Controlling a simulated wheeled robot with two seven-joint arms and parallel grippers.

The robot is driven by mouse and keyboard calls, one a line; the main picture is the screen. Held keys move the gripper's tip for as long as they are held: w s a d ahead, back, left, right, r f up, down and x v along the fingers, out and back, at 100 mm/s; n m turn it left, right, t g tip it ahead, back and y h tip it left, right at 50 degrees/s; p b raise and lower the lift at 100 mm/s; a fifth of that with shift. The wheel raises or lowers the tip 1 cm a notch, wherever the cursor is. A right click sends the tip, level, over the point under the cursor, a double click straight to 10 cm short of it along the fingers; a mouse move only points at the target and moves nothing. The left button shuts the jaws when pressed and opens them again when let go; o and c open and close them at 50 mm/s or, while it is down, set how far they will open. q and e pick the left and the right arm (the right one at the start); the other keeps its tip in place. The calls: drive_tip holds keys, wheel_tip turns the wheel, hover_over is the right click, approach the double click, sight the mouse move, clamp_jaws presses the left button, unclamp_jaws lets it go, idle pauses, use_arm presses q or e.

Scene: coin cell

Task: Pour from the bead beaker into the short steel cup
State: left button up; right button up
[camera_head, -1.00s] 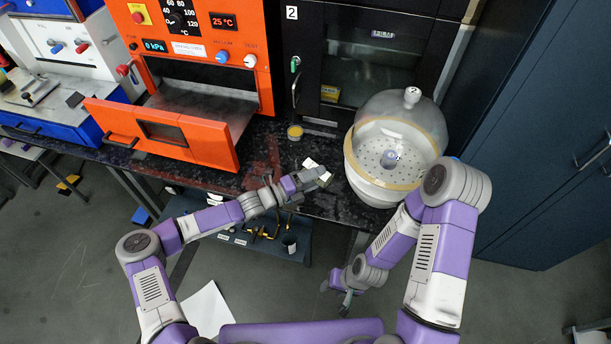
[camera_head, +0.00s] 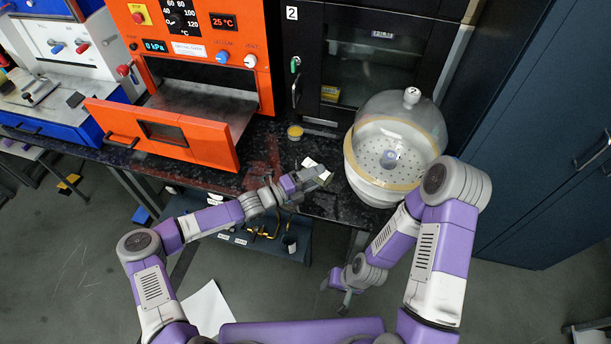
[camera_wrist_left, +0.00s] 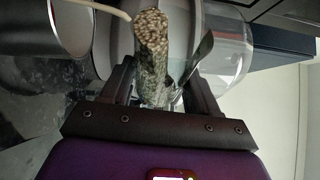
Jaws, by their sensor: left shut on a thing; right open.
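My left gripper (camera_head: 316,176) is over the front of the dark counter. In the left wrist view its fingers (camera_wrist_left: 162,88) are shut on the bead beaker (camera_wrist_left: 150,40), a narrow clear vessel filled with pale beads. The beaker looks tilted relative to the counter in that view. A grey metallic round vessel (camera_wrist_left: 58,28), which may be the short steel cup, is beside it at the upper left. I cannot make out the cup surely in the head view. My right gripper (camera_head: 341,292) is open and empty, low in front of the counter.
A glass-domed desiccator (camera_head: 385,185) stands right of my left gripper. An orange oven (camera_head: 160,140) with its door open stands left. A small yellow-topped container (camera_head: 295,132) sits on the counter (camera_head: 325,205). A spoon-like metal piece (camera_wrist_left: 203,52) shows beside the beaker.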

use_arm(q)
drive_tip(key=shift+w+a+f+n+h, duration=0.15)
drive_tip(key=shift+n+h, duration=0.15)
drive_tip(key=shift+n, duration=0.4)
idle(1.5)
